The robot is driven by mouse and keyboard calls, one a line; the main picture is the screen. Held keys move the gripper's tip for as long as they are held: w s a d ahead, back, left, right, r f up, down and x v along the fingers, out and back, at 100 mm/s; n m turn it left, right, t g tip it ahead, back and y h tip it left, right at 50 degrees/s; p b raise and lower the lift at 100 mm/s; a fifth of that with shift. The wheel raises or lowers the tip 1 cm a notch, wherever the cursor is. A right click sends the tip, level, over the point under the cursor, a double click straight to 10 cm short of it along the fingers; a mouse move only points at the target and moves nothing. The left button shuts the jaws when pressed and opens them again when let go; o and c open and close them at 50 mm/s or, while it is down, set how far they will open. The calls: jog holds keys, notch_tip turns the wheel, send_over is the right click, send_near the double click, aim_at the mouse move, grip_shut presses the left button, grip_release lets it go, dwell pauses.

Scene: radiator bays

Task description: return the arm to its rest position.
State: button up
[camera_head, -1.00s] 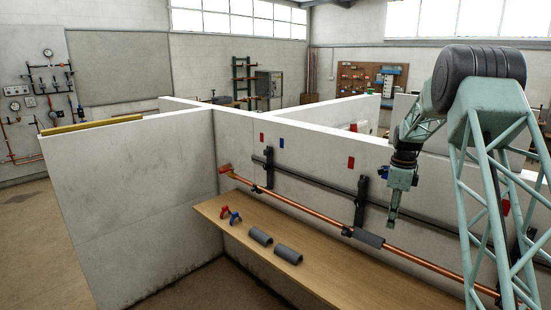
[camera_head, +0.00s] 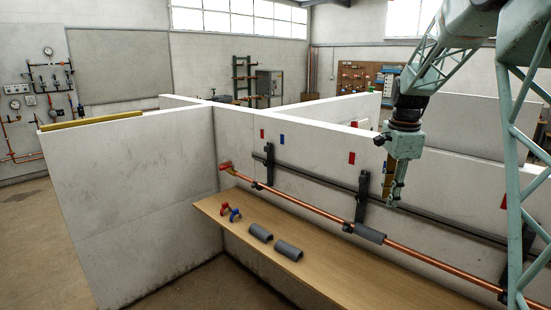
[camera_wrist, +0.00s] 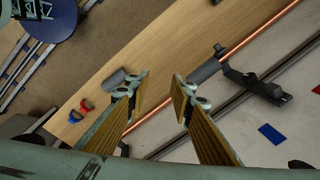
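My arm reaches in from the upper right in the head view. My gripper (camera_head: 396,200) hangs pointing down in front of the wall panel, near the pipe with its grey sleeve (camera_head: 370,233). In the wrist view my gripper (camera_wrist: 160,88) is open, its two yellow-padded fingers wide apart with nothing between them but a view of the wooden bench (camera_wrist: 185,25). The copper pipe (camera_head: 310,207) runs along the wall below the gripper.
Two grey sleeves (camera_head: 288,251) and red and blue clips (camera_head: 235,214) lie on the bench. Black brackets (camera_head: 362,198) and a dark rail stand out from the wall. White partition walls (camera_head: 130,190) enclose the bay; the space above them is open.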

jog(key=s+a+r+n+t+b, duration=0.15)
jog(key=s+a+r+n, duration=0.3)
jog(key=s, duration=0.85)
jog(key=s+a+r+n+b, duration=0.2)
jog(key=s+a+r+n, duration=0.3)
jog(key=s, duration=0.8)
jog(key=s+a+f+n+b, duration=0.1)
jog(key=s+a+f+n, duration=0.1)
jog(key=s, duration=0.7)
jog(key=s+a+f+n+t+b, duration=0.1)
jog(key=s+a+f+n, duration=0.1)
jog(key=s, duration=0.7)
jog(key=s+a+f+n+b, duration=0.2)
jog(key=s+n, duration=0.2)
jog(key=s, duration=0.6)
jog(key=shift+a+f+n, duration=0.35)
jog(key=shift+a+f, duration=0.05)
